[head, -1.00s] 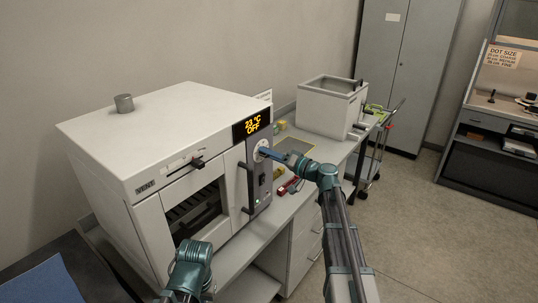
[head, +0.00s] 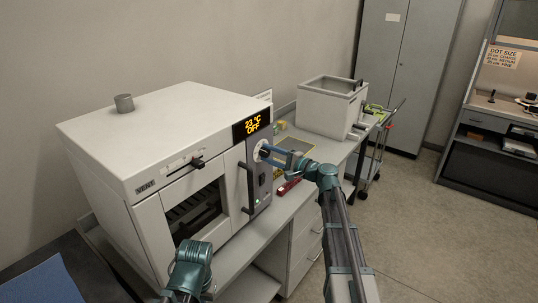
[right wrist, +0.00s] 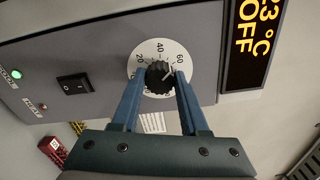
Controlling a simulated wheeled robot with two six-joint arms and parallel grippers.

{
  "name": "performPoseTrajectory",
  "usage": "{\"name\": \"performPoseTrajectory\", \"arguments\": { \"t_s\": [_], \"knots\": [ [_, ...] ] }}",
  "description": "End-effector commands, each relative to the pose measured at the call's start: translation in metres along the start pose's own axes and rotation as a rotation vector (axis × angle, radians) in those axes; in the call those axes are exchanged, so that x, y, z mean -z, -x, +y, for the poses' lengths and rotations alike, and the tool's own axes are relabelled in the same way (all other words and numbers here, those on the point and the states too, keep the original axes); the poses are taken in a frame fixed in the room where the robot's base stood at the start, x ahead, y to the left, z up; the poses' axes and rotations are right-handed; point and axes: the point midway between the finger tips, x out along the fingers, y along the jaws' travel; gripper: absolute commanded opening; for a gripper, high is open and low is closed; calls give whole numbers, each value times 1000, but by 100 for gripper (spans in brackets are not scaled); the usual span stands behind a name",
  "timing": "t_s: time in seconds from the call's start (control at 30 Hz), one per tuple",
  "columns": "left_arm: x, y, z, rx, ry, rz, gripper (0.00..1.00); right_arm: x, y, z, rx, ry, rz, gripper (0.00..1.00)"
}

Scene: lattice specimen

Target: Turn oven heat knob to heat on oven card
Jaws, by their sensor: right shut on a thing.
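The white oven (head: 95,140) stands on the bench at the left, with its door shut. Its orange display (head: 252,125) reads 23 °C OFF. Below the display is the black heat knob (right wrist: 158,76) on a round white dial (right wrist: 138,72), marked 20, 40, 60 in the right wrist view. My right gripper (right wrist: 160,84) is shut on the knob, one blue fingertip on each side; it also shows at the dial in the head view (head: 265,153). A pale pointer mark on the knob seems turned toward 60. My left arm shows low in the head view; its fingers do not show.
A black rocker switch (right wrist: 75,87) and a lit green lamp (right wrist: 16,74) are on the oven panel. The oven's vertical door handle (head: 245,188) is close to the knob. A red object (head: 287,187) lies on the bench; a white bath (head: 332,105) stands farther back.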

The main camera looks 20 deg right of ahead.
Motion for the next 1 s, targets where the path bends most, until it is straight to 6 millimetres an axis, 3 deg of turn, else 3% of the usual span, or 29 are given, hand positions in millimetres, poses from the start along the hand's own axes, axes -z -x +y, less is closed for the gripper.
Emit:
{"name": "performPoseTrajectory", "arguments": {
  "t_s": [1.0],
  "knots": [
    [0, -1, 0, 0, 0, 0, 0, 0, 0, 1, -2, -936, 2, 0]
  ]
}}
